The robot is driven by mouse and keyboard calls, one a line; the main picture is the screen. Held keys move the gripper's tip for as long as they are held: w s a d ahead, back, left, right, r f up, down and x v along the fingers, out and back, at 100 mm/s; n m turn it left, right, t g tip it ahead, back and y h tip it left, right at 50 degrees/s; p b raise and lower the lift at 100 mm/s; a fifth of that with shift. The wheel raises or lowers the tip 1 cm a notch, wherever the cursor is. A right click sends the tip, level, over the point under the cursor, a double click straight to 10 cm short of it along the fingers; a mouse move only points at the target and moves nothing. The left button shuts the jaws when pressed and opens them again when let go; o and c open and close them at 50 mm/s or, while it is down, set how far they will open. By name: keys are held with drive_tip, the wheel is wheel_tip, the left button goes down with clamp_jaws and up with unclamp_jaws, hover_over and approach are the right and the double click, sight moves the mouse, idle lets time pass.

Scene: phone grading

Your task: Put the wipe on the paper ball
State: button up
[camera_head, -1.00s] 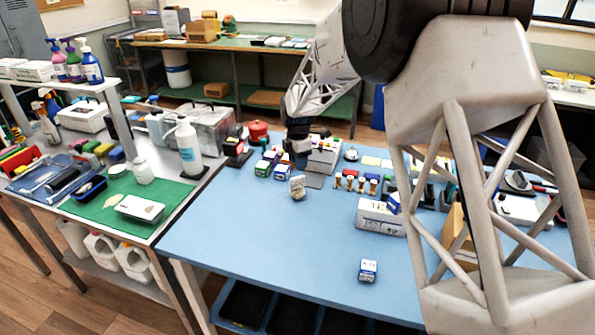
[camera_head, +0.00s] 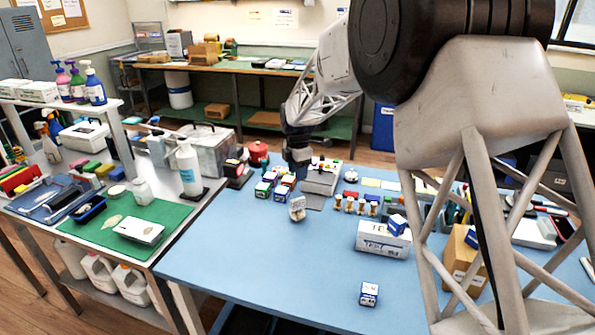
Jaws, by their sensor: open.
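A small white packet with faint print, apparently the wipe (camera_head: 297,203), shows on the blue table, left of the middle. A crumpled beige lump, apparently the paper ball (camera_head: 298,216), shows just under it. The packet seems to rest on or against the lump; at this size I cannot tell which. My gripper (camera_head: 299,173) is above and behind them, apart from both, and open. Its fingers are small and dark in this view, and nothing shows between them.
Small blue-white boxes (camera_head: 264,190) stand left of my gripper. A grey-white box (camera_head: 320,180) is close on its right, with several small stamp-like items (camera_head: 350,205) beyond. A white carton (camera_head: 382,240) and a lone blue-white box (camera_head: 369,293) are farther right. The blue table's front left is clear.

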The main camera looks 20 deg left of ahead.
drive_tip(key=shift+d, duration=0.1)
idle(0.3)
drive_tip(key=s+d+r+m, duration=0.4)
drive_tip(key=s+d+r, duration=0.15)
drive_tip(key=d, duration=0.35)
drive_tip(key=s+d+r+m+t, duration=0.1)
drive_tip(key=s+d+r+m, duration=0.45)
drive_tip(key=d, duration=0.45)
drive_tip(key=s+d+r+m, duration=0.3)
drive_tip(key=s+d+r, duration=0.2)
drive_tip(key=s+d, duration=0.3)
drive_tip(key=s+d+f+m, duration=0.1)
drive_tip(key=s+d+m, duration=0.6)
drive_tip(key=s, duration=0.7)
drive_tip(key=s+d+f+m+t, duration=0.1)
drive_tip(key=s+d+f+m, duration=0.1)
drive_tip(key=s+d+m, duration=0.5)
drive_tip(key=shift+s+d+m+t, duration=0.35)
drive_tip(key=shift+s+d, duration=1.75)
drive_tip(key=shift+s, duration=1.65)
drive_tip(key=shift+f, duration=0.1)
